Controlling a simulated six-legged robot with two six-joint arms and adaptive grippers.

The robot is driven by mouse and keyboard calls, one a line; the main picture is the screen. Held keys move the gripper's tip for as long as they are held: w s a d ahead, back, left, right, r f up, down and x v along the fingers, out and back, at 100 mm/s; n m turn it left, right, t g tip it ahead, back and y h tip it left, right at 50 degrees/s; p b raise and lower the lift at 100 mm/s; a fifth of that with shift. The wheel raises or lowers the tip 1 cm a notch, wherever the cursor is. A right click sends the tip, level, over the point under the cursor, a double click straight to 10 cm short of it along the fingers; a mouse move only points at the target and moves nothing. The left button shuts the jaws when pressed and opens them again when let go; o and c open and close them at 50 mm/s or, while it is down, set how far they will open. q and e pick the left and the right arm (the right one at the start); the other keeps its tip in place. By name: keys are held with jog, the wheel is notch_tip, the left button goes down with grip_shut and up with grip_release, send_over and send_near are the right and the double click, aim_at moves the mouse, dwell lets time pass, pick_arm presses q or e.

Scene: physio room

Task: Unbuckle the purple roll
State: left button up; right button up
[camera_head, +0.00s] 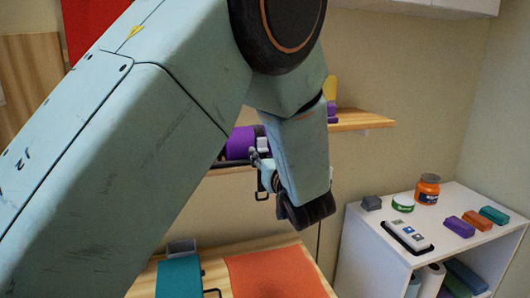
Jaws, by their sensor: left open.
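The purple roll (239,143) lies at a wall shelf in the middle of the view, largely hidden behind my left arm. A pale buckle-like piece (263,145) on a dark strap shows at its right end. My left gripper (262,172) is open, close to this end of the roll and just below the pale piece. I cannot tell whether it touches the strap or the roll. My left arm covers much of the left and centre. My right gripper is not in view.
A wooden wall shelf (358,119) is behind my arm. At right, a white cabinet (363,240) carries an orange jar (427,190), a white tub (403,203) and small coloured blocks (459,226).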

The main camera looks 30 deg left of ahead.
pick_arm(q)
jog(key=shift+d+r, duration=0.1)
jog(key=shift+d, duration=0.05)
jog(key=shift+w, duration=0.15)
jog(key=shift+w+a+f, duration=0.15)
jog(key=shift+a+f, duration=0.05)
jog(key=shift+a, duration=0.25)
jog(key=shift+w+a+f, duration=0.15)
jog(key=shift+a+f, duration=0.05)
jog(key=shift+a, duration=0.25)
jog(key=shift+s+d+r, duration=0.25)
jog(key=shift+d+r, duration=0.05)
jog(key=shift+d, duration=0.15)
jog(key=shift+s+d+r, duration=0.25)
jog(key=shift+d, duration=0.15)
jog(key=c, duration=0.3)
jog(key=shift+s+d, duration=0.1)
jog(key=shift+d, duration=0.05)
jog(key=shift+c, duration=1)
jog(key=shift+a, duration=0.2)
jog(key=shift+c, duration=0.7)
jog(key=shift+a, duration=0.15)
jog(key=c, duration=0.3)
jog(key=shift+f, duration=0.1)
grip_shut()
